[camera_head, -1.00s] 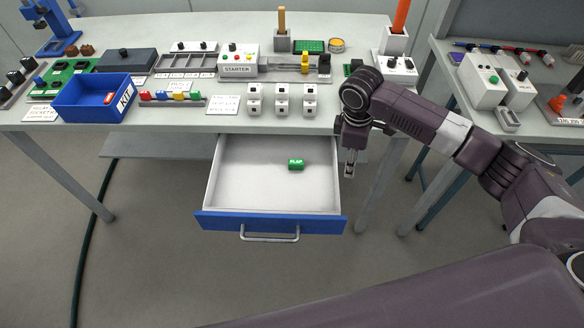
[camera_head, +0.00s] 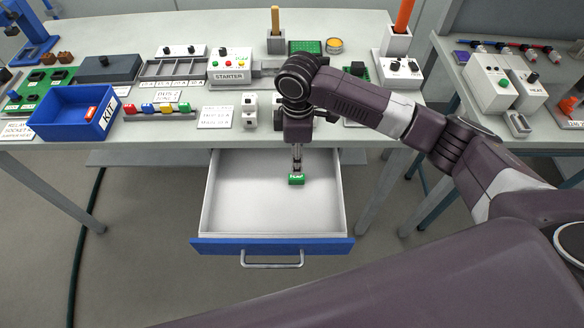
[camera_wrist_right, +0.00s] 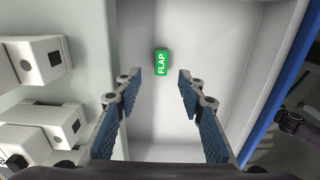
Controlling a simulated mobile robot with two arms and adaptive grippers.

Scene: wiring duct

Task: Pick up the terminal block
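The green terminal block (camera_head: 296,179), with a white FLAP label, lies on the floor of the open drawer (camera_head: 240,207). It also shows in the right wrist view (camera_wrist_right: 162,62), ahead of the fingers and between their lines. My right gripper (camera_head: 297,166) points down over the drawer, right above or just behind the block. In the right wrist view the right gripper (camera_wrist_right: 160,88) is open, its blue-padded fingers wide apart, with nothing between them. How high it is above the block is hard to tell. My left gripper is not in view.
The drawer's blue front (camera_head: 272,247) with its handle stands out from the table. White switch boxes (camera_head: 250,110) stand on the table edge above the drawer. A blue KIT bin (camera_head: 75,112) stands at the left. The rest of the drawer floor is clear.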

